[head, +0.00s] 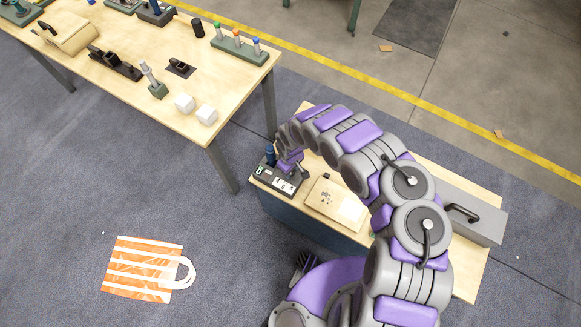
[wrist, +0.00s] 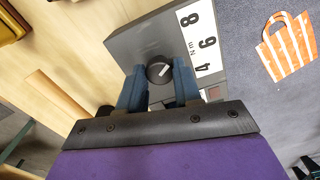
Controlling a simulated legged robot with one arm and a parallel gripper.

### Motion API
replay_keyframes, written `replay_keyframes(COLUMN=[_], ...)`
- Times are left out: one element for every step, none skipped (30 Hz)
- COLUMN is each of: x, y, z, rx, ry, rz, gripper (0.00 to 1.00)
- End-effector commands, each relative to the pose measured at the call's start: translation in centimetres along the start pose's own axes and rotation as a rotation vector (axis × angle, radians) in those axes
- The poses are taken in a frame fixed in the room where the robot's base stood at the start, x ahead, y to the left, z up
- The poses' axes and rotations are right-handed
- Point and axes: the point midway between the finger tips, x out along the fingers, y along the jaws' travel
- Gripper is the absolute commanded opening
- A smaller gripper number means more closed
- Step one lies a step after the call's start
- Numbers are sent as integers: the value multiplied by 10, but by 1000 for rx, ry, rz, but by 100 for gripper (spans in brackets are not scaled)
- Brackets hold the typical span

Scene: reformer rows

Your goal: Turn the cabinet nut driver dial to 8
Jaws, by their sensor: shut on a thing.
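The dial (wrist: 159,71) is a small round black knob with a white pointer mark, on a dark grey driver unit (wrist: 140,42). The mark points toward the right and slightly up in the wrist view, toward the white scale plate (wrist: 196,36). The plate shows large black figures, among them an 8 and a 4. My gripper (wrist: 159,82) has its two blue fingers on either side of the knob, shut on it. In the head view my gripper (head: 287,167) is over the unit (head: 277,184) at the cabinet's left end and hides the knob.
The cabinet top (head: 422,186) also carries a pale board (head: 336,203) with small parts and a grey box (head: 462,209) with a black handle. A wooden workbench (head: 140,100) with tools stands at upper left. An orange striped bag (head: 140,268) lies on the floor.

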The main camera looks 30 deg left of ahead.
Motion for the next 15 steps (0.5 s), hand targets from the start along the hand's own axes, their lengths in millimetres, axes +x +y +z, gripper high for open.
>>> replay_keyframes(x=[-1, 0, 0, 0, 0, 0, 0, 0, 0, 0, 0, 0, 0, 0, 1], y=[-2, -2, -2, -2, -2, -2, -2, -1, -1, -1, -1, -1, -1, 0, 0], z=[0, 0, 0, 0, 0, 0, 0, 0, 1, 1, 1, 1, 1, 1, 1], rx=[-32, -52, -78, -96, -112, -133, -147, -161, -177, -186, -196, -208, -215, -221, -227], ry=[1, 1, 1, 1, 1, 1, 0, 0, 0, -1, -1, -1, -1, -1, -2], rz=[-3, -3, -3, -3, -4, -3, -3, -3, -3, -3, -2, -2, -2, -2, -1], gripper=[3, 3, 3, 3, 3, 3, 3, 3, 3, 3, 3, 3, 3, 3, 3])
